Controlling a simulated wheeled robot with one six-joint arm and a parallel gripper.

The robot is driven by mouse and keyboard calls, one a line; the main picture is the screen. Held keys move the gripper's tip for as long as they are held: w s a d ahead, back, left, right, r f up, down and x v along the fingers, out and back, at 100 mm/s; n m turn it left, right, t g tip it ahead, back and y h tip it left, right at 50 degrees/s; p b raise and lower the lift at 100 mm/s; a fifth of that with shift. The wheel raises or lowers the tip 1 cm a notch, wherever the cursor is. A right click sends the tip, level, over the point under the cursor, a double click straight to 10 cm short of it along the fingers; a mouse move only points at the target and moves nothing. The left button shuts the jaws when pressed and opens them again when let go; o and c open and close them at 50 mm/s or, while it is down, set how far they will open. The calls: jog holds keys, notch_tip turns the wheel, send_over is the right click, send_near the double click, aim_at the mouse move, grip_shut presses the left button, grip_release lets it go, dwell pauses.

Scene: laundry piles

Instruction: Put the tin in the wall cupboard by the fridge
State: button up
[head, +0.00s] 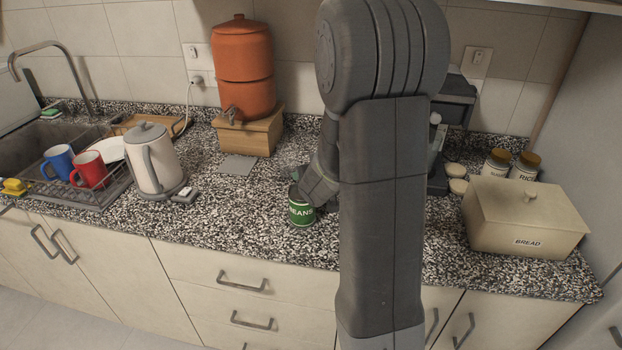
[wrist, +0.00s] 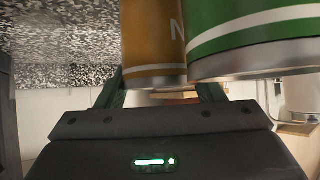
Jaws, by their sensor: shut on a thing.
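In the wrist view, a yellow-brown tin (wrist: 154,45) with a white band and a letter N sits between the two fingers of my gripper (wrist: 158,88), which is shut on it. In that view a green tin (wrist: 255,40) stands close on the right and overlaps the brown tin's edge and the right fingertip. In the head view, the green tin (head: 301,212), labelled BEANS, stands on the counter just in front of my gripper (head: 318,187). The brown tin is hidden there. I cannot tell whether it touches the counter. The wall cupboard and fridge are not clearly identifiable.
The speckled counter (head: 240,225) is clear left of the green tin. A kettle (head: 152,160), a clay water dispenser (head: 243,68) and a dish rack (head: 90,190) stand further left. A bread box (head: 525,215) and two jars (head: 510,163) stand right. My arm hides the middle.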

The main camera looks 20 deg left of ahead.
notch_tip(320, 180, up, 18)
jog(key=p, duration=1.1)
jog(key=shift+p, duration=0.4)
